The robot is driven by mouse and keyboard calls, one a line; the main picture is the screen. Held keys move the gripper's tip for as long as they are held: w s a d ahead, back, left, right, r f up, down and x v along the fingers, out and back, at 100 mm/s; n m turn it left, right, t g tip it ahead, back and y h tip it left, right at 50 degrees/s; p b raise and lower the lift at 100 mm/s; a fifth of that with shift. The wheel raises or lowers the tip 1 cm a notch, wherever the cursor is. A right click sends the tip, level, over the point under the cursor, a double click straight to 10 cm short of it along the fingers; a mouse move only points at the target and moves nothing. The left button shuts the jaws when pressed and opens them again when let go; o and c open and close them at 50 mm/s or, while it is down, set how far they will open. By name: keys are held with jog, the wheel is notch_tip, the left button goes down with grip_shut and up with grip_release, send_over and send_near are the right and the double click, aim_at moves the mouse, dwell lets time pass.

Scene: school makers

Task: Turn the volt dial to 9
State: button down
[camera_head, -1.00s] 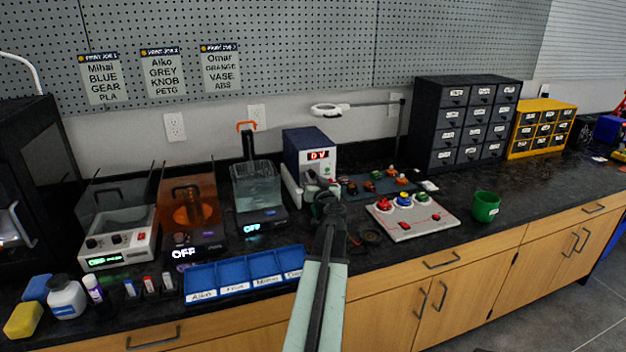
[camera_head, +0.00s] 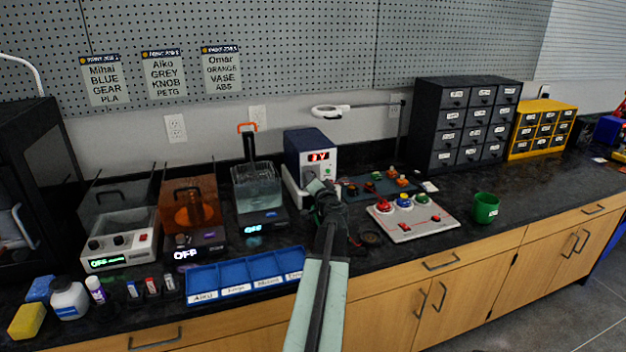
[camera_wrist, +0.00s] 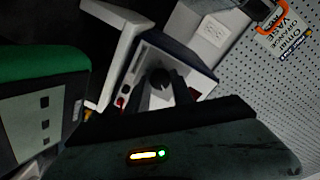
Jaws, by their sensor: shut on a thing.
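The blue and white power supply (camera_head: 307,150) stands on the bench against the wall, its front facing me. Its red display (camera_head: 318,156) shows one digit and a V; the digit is too blurred to read surely. My gripper (camera_head: 318,188) reaches the lower front of the supply and hides the volt dial in the head view. In the wrist view, the supply (camera_wrist: 190,62) appears tilted, with the dark round volt dial (camera_wrist: 160,79) on its front. My gripper (camera_wrist: 157,98) is shut on this dial.
A blue divided tray (camera_head: 235,275) lies left of my arm. A grey panel with coloured knobs (camera_head: 415,220) and a green cup (camera_head: 485,207) are to the right. A clear tank (camera_head: 257,190) stands just left of the supply.

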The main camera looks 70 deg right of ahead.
jog(key=m+t, duration=0.1)
jog(key=m, duration=1.2)
jog(key=m+y+b, duration=0.1)
jog(key=m, duration=1.2)
jog(key=shift+s+d+m+t, duration=0.15)
jog(key=shift+s+m+t, duration=0.05)
jog(key=shift+m+t, duration=0.2)
jog(key=shift+r, duration=0.1)
dwell(0.3)
jog(key=c, duration=1.1)
grip_release()
jog(key=shift+s, duration=0.1)
jog(key=v, duration=0.7)
jog(key=shift+s+a, duration=0.25)
